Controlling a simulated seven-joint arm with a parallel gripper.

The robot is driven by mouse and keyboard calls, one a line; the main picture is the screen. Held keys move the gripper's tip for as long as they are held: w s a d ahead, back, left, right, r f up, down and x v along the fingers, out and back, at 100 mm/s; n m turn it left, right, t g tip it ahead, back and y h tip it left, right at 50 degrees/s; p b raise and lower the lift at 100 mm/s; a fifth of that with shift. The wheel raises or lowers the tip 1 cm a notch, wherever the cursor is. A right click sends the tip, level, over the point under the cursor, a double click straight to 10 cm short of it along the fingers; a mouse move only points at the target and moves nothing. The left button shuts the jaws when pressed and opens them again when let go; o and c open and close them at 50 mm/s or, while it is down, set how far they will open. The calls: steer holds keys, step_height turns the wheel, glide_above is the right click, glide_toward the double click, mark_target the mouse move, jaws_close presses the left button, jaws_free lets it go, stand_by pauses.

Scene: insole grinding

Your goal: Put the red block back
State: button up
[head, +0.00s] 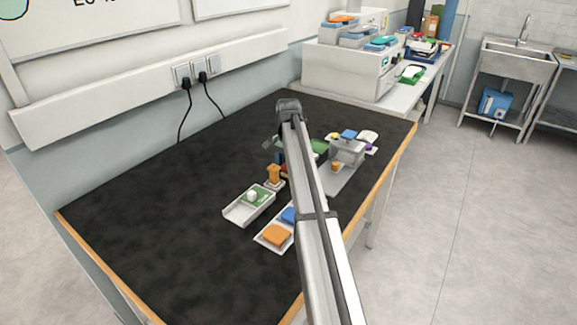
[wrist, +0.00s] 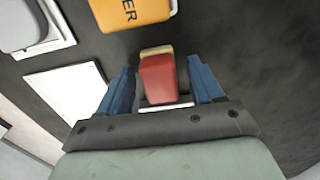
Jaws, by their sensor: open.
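The red block (wrist: 158,78) has a pale tan end and lies in the middle of the wrist view. A white piece (wrist: 165,106) shows at its near end, partly hidden by my gripper. My gripper (wrist: 160,66) is open, with one blue finger on each side of the red block. Gaps show between the block and both fingers, so it is not clamped. In the head view only a small bit of red (head: 284,170) shows beside my arm, which hides most of that spot.
In the wrist view, an orange lettered block (wrist: 130,12) lies just beyond the red block, and a white plate (wrist: 62,95) lies left. In the head view, a white tray (head: 236,214) and an orange pad (head: 276,235) stand nearer. The dark table (head: 150,230) is clear at left.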

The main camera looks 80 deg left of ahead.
step_height(320, 180, up, 12)
steer(key=shift+r, duration=0.15)
stand_by(0.4)
